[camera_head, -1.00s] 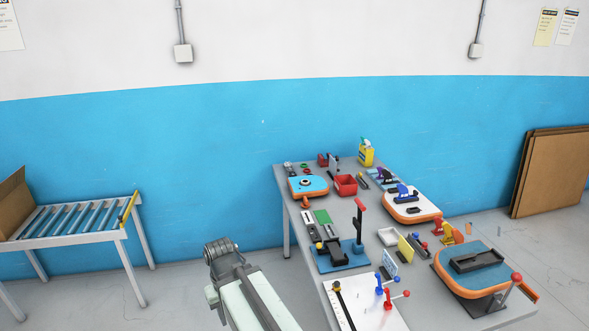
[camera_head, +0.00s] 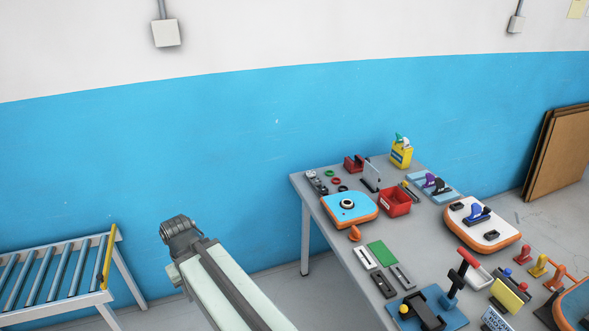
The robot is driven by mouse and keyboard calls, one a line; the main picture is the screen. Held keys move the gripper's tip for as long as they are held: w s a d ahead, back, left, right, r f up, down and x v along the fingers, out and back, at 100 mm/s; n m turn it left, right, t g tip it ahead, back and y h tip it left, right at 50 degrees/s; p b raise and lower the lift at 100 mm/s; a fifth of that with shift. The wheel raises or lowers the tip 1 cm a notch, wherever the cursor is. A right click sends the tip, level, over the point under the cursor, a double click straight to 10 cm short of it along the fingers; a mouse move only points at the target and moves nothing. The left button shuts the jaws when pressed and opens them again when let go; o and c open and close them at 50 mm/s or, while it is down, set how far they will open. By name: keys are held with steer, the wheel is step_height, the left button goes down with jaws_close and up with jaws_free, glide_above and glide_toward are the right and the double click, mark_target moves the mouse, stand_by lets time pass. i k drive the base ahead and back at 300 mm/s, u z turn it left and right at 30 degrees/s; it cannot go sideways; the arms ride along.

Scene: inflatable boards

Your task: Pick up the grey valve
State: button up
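I cannot tell for sure which thing is the grey valve. Small grey parts (camera_head: 316,181) stand in a row at the back left corner of the grey table. A round dark fitting with a pale centre (camera_head: 347,204) sits on a blue board with an orange edge (camera_head: 366,214). My arm reaches up from the bottom of the view and ends in a dark grey joint, left of the table and apart from it. No gripper fingers show.
The table (camera_head: 320,226) is crowded. It bears a red bin (camera_head: 395,202), a yellow bottle (camera_head: 401,154), a white board with a blue valve (camera_head: 480,222) and a green plate (camera_head: 382,253). A roller conveyor (camera_head: 60,277) stands at the left. Brown panels (camera_head: 560,155) lean at the right.

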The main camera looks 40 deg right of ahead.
mark_target(315, 182)
steer(key=i, duration=1.55)
steer(key=z, duration=2.8)
steer(key=i, duration=0.65)
steer(key=u, duration=3.2)
